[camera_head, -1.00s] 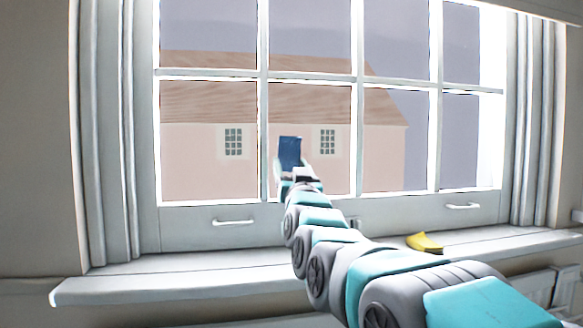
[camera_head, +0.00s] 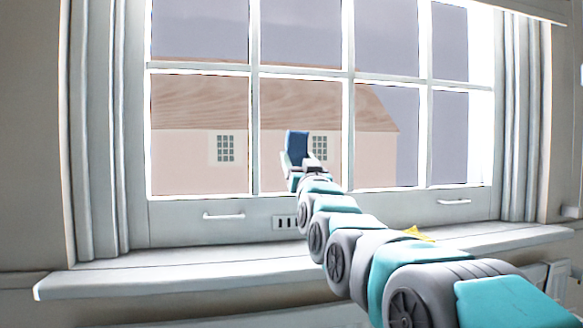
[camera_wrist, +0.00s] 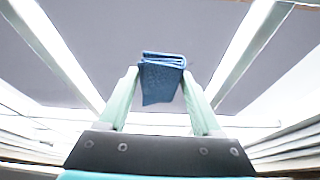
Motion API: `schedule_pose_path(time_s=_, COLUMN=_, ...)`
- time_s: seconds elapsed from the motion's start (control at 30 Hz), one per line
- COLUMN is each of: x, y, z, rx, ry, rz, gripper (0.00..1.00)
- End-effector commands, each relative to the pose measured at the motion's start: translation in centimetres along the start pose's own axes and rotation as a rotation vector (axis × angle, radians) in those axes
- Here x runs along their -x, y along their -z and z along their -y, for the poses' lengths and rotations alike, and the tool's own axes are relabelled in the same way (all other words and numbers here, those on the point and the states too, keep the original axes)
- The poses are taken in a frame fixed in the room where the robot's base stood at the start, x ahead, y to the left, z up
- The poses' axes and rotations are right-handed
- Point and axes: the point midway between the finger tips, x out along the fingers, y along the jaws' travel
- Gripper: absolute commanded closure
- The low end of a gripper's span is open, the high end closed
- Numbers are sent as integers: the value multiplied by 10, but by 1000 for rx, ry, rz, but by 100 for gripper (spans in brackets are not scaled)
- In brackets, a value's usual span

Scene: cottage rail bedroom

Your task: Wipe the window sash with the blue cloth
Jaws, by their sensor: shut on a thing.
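The blue cloth (camera_head: 297,147) is folded and held upright in my gripper (camera_head: 298,160), in front of the lower panes. In the wrist view the cloth (camera_wrist: 162,78) sits between the two pale green fingertips of my gripper (camera_wrist: 161,82), which is shut on it. The window sash (camera_head: 251,130) is white with bars dividing it into several panes. Its bars also show at both sides in the wrist view (camera_wrist: 243,48). I cannot tell whether the cloth touches the glass or a bar.
A white sill (camera_head: 180,273) runs below the window. A yellow object (camera_head: 416,234) lies on it at the right, partly hidden by my arm. Two white handles, left (camera_head: 223,216) and right (camera_head: 453,202), are on the bottom rail, with a slotted plate (camera_head: 286,223) between them.

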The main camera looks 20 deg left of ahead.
Motion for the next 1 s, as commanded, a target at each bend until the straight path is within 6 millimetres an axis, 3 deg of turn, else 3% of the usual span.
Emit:
schedule_pose_path(time_s=0.63, x=-4, y=2, z=-39, rx=0, ry=0, rz=-1, gripper=78)
schedule_pose_path(time_s=1.0, x=-3, y=0, z=-30, rx=3, ry=-1, rz=0, gripper=78)
